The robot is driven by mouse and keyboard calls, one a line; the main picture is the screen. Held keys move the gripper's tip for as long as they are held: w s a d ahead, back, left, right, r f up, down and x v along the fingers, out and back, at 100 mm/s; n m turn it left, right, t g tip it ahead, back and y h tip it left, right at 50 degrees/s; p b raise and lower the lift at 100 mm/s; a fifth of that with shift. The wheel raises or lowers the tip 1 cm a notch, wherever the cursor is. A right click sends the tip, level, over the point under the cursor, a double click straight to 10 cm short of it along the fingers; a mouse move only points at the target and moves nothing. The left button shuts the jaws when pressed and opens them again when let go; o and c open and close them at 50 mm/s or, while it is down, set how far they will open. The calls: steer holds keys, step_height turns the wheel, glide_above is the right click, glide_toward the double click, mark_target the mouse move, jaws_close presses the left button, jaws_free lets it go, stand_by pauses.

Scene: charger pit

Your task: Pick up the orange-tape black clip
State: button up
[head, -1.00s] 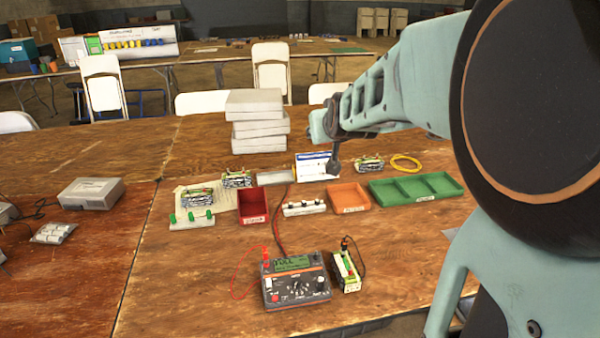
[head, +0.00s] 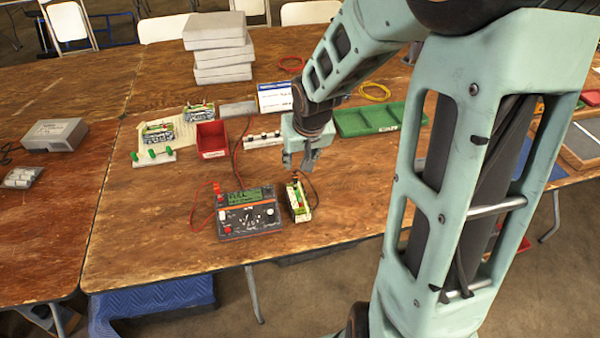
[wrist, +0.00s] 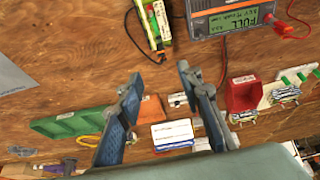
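The black clip (wrist: 160,52) with a bit of orange on it shows small in the wrist view, at the end of the green and white battery pack (wrist: 155,20). A black lead runs from it along the pack. In the head view the clip is mostly hidden close under my gripper (head: 298,166), at the far end of the battery pack (head: 299,203). In the wrist view my gripper (wrist: 157,80) is open, its two blue-grey fingers wide apart with nothing between them. The clip lies beyond the fingertips, apart from them.
A tester (head: 248,212) with a green display stands left of the pack, with red leads. Behind are a red bin (head: 211,140), an orange bin (wrist: 151,109), a green tray (head: 380,120) and a white switch strip (head: 262,139). The wood in front of the tester is clear.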

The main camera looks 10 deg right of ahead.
mark_target(295, 174)
steer(key=x, duration=0.3)
steer(key=b+x, duration=0.1)
steer(key=x, duration=0.3)
steer(key=b+x, duration=0.1)
steer(key=x, duration=0.2)
steer(key=shift+w+a+f, duration=0.1)
steer(key=shift+a+f, duration=0.1)
steer(key=shift+a, duration=0.05)
jaws_close()
